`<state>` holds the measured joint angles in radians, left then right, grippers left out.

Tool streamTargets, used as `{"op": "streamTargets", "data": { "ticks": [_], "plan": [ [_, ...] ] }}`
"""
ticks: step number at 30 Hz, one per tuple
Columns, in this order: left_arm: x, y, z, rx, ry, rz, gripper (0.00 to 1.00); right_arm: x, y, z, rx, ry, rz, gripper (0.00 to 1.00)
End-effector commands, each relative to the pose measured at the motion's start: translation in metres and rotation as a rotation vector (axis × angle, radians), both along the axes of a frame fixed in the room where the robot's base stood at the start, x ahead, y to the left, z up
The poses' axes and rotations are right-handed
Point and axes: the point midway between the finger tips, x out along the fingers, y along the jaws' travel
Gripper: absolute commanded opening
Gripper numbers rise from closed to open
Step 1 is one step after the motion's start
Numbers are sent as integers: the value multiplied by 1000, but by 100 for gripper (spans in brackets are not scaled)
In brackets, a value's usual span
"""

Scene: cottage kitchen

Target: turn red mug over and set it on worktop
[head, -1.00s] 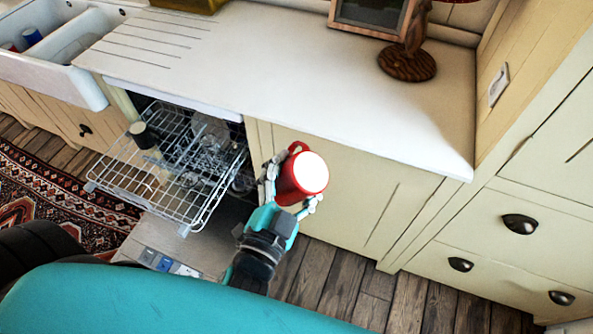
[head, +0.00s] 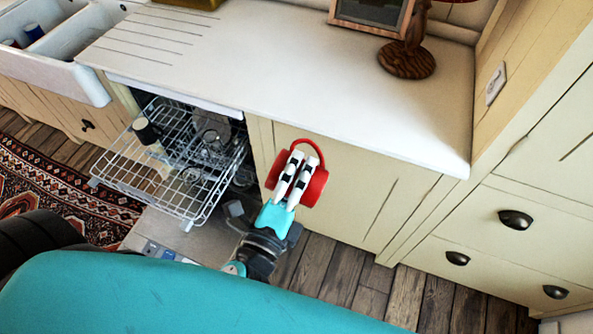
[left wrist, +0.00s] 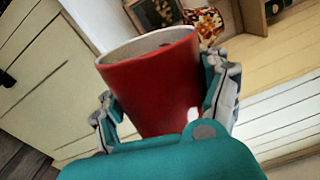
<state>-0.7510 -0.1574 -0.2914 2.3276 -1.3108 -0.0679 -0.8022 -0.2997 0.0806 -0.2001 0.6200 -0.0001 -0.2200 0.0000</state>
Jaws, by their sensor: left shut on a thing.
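The red mug (head: 319,188) is in my left gripper (head: 297,178), held in the air in front of the cabinet door, just off the worktop's front edge in the picture. In the head view the gripper's fingers cover its middle, and its handle loops up towards the worktop. In the left wrist view the mug (left wrist: 155,90) sits between the two fingers (left wrist: 168,100), its rim and grey inside showing at the top. The worktop (head: 260,60) is pale and mostly bare. My right gripper is not in view.
An open dishwasher rack (head: 165,195) holds glassware and a dark-topped cup (head: 144,133) at the left. A wooden lamp base (head: 407,62) and a framed picture (head: 370,12) stand at the worktop's back right. The worktop's middle is clear.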

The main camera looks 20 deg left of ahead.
Motion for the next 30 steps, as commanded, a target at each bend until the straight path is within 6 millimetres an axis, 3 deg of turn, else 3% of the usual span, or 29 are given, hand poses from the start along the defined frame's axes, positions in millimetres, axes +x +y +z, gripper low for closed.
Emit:
{"op": "streamTargets", "data": {
  "ticks": [8,15,25,30],
  "plan": [
    [0,0,1,54,-4,-2,28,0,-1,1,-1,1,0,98],
    [0,0,2,546,-23,-2,28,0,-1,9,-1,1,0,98],
    [0,0,2,643,-28,-2,28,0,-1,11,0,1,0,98],
    [0,-1,6,1010,-44,-3,28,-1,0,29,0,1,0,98]
  ]
}}
